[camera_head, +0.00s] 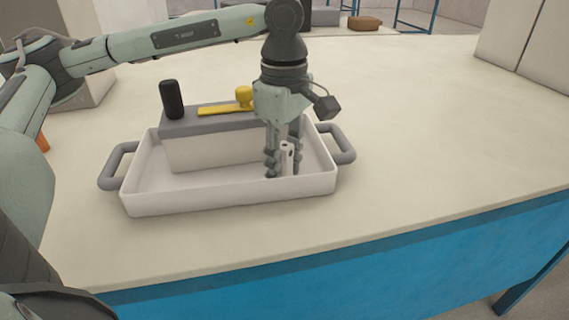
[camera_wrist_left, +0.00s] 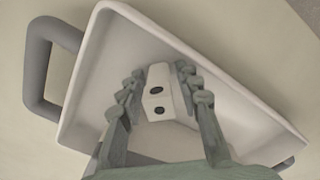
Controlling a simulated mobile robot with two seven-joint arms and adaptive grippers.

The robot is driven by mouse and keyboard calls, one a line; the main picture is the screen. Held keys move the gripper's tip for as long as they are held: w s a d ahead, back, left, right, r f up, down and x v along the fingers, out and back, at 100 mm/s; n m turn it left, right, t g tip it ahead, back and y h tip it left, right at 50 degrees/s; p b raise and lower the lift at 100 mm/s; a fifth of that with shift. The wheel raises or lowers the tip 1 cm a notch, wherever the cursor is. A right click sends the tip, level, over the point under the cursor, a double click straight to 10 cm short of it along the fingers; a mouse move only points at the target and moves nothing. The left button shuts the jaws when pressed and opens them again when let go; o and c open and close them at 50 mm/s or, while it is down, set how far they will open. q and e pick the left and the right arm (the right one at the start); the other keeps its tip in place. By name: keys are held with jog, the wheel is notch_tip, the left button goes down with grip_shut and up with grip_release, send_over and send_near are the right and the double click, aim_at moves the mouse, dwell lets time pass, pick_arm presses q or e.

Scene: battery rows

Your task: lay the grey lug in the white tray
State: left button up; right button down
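The grey lug is a small pale piece with two dark holes; it shows between the fingers of my left gripper (camera_head: 283,165) in the head view. In the left wrist view, the lug (camera_wrist_left: 157,100) sits between the finger pads of the left gripper (camera_wrist_left: 164,88), which appear closed against its sides. The white tray (camera_head: 235,195) has grey handles at its left and right ends. The left gripper points down inside the tray's right part, with the lug low over or at its floor; contact is unclear. My right gripper is not in view.
A pale block with a grey top (camera_head: 185,128) appears to stand in the back of the tray. A black cylinder (camera_head: 172,99) and a yellow piece (camera_head: 243,96) are on top of it. The table (camera_head: 430,150) is clear to the right.

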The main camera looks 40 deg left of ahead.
aim_at(283, 145)
pick_arm(q)
jog(key=shift+o, duration=0.2)
jog(key=shift+r+p, duration=0.25)
jog(key=shift+p, duration=0.05)
notch_tip(283, 145, up, 11)
jog(key=shift+r, duration=0.45)
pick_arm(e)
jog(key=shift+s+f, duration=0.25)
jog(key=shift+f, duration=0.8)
pick_arm(q)
jog(key=shift+a, duration=0.1)
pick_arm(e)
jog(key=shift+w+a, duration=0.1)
